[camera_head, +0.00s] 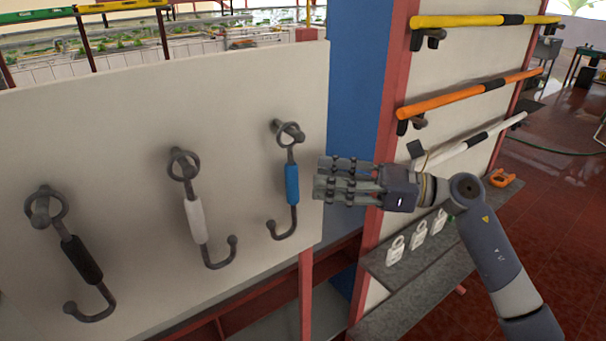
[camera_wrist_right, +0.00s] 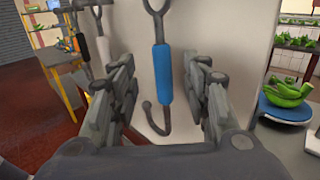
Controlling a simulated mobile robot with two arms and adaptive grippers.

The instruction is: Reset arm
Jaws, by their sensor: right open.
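My right gripper (camera_head: 322,180) reaches in from the right in the head view, its fingers pointing left towards the blue-gripped hook (camera_head: 292,184). In the right wrist view its fingers (camera_wrist_right: 160,90) are spread open with nothing between them. The blue-gripped hook (camera_wrist_right: 162,72) hangs beyond the fingertips, apart from them. A white-gripped hook (camera_head: 195,220) and a black-gripped hook (camera_head: 82,259) hang further left on the same pale panel (camera_head: 110,130). Each hook hangs by a ring on a peg. My left gripper is not in view.
A blue post (camera_head: 355,90) and a red frame stand behind my right gripper. Yellow (camera_head: 480,20), orange (camera_head: 470,94) and white bars are mounted on the right-hand panel. Several white padlocks (camera_head: 396,249) sit along a grey shelf (camera_head: 400,285). Bananas (camera_wrist_right: 290,92) lie on a blue scale.

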